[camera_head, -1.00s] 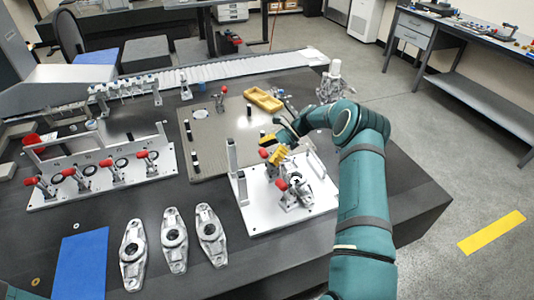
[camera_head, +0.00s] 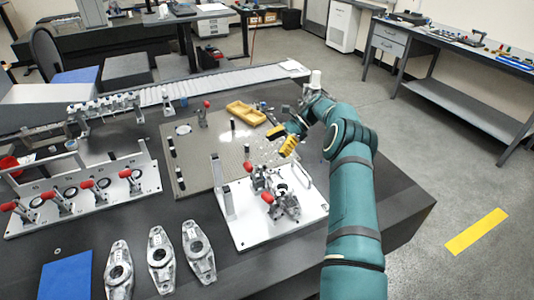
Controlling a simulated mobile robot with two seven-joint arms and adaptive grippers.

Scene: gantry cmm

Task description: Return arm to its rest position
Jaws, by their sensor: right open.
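My right arm (camera_head: 352,205) is teal and reaches in from the bottom right over the dark table. My right gripper (camera_head: 282,139), with yellow fingers, is open and empty. It hangs above the far edge of the white fixture plate (camera_head: 245,232), near the grey perforated plate. The fixture plate carries red-tipped clamps (camera_head: 270,184) and a metal part (camera_head: 286,202). The gripper looks apart from the clamps. My left gripper is not in view.
Several metal links (camera_head: 160,258) lie at the front beside a blue mat (camera_head: 67,276). A long clamp fixture (camera_head: 85,190) stands left. A yellow tray (camera_head: 246,113) sits on the grey perforated plate (camera_head: 203,150). Open floor lies right of the table.

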